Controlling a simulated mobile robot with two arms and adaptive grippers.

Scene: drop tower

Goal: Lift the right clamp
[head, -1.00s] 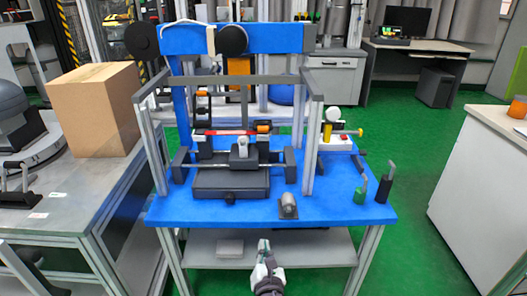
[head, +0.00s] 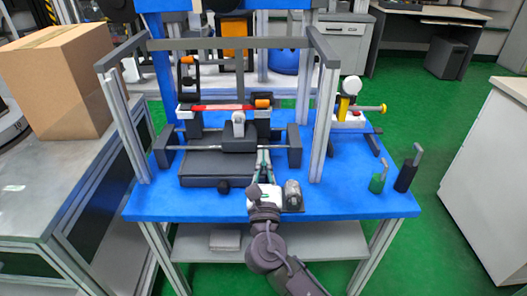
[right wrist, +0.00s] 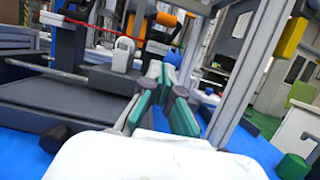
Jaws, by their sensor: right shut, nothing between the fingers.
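The right clamp (head: 263,121) is a dark upright bracket with an orange tip, at the right end of a red bar (head: 217,107). It stands lower than the left clamp (head: 187,72), which also has an orange tip. In the right wrist view the right clamp's orange tip (right wrist: 166,19) shows beyond the fingers. My right gripper (head: 263,158) has green-padded fingers. They are shut and empty, in front of and below the right clamp, apart from it. The fingers also show in the right wrist view (right wrist: 164,78). My left gripper is out of view.
A grey frame post (head: 325,115) rises right of my gripper, and a crossbar spans above. A grey cylinder (head: 293,193) stands beside my right wrist. Dark blocks and a rod (head: 225,147) lie before the clamps. Green and black handles (head: 404,175) stand at the right table edge.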

